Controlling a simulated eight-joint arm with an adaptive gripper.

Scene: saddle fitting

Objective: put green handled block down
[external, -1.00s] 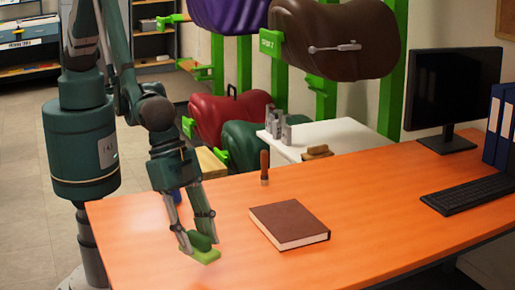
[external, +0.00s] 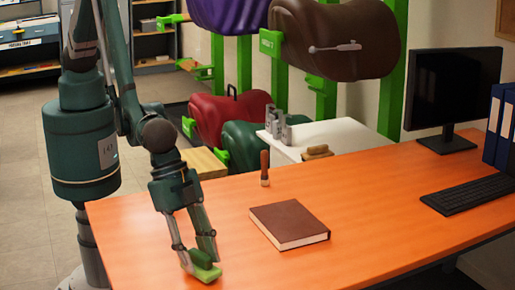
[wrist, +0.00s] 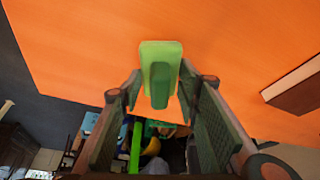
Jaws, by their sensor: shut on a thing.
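The green handled block (external: 207,275) is a light green slab with a darker green handle on top. My gripper (external: 203,258) is shut on its handle, near the left front part of the orange desk. In the wrist view the block (wrist: 160,49) shows beyond the fingertips of my gripper (wrist: 160,82), with the orange desk behind it. The block is at or just above the desk top; I cannot tell whether it touches. The fingers partly hide the handle in the external view.
The orange desk (external: 360,205) is clear around the block. A brown book (external: 288,222) lies to its right, and a wooden-handled tool (external: 264,167) stands behind. A keyboard (external: 468,194) and monitor (external: 452,92) are at the far right. Saddles hang on green racks behind.

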